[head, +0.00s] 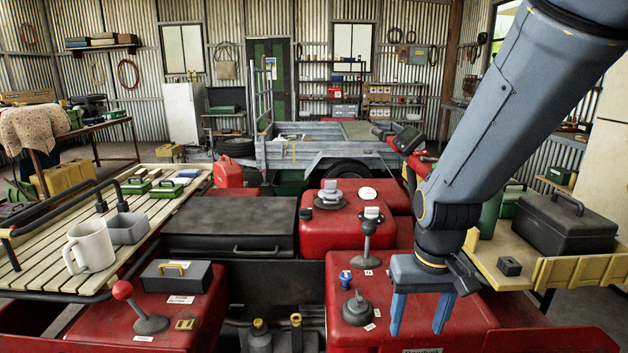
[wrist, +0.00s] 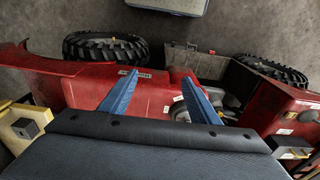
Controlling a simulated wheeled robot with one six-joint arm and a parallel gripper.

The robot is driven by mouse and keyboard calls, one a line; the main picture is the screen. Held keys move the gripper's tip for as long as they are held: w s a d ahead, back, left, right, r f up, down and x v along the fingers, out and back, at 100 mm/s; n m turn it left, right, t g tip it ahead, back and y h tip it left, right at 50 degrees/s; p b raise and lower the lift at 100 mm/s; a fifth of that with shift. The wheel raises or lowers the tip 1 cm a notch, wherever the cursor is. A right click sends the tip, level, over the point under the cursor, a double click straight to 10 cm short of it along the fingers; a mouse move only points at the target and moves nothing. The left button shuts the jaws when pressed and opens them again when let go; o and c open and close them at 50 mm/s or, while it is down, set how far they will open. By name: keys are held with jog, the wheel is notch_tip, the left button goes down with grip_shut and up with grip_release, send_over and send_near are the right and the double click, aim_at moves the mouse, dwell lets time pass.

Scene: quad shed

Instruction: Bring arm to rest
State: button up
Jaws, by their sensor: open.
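My gripper (head: 420,312) is at the right of the head view, pointing down over the red body of the quad (head: 480,318). Its two blue fingers are apart with nothing between them. In the wrist view my gripper (wrist: 168,98) also shows open and empty above the red bodywork (wrist: 165,92). A grey knob (head: 357,307) on the red panel is just left of the fingers, apart from them. My arm comes in from the upper right and hides part of the scene behind it.
A slatted rack (head: 150,215) at left holds a white mug (head: 90,246) and a grey box. A red-knobbed lever (head: 138,305) and a tall lever (head: 367,232) stand up from the quad. A dark toolbox (head: 568,225) sits on a yellow-edged tray at right. A trailer (head: 300,150) stands behind.

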jog(key=s, duration=0.2)
jog(key=s+f, duration=0.1)
jog(key=s, duration=0.1)
jog(key=shift+s+f, duration=0.15)
dwell(0.6)
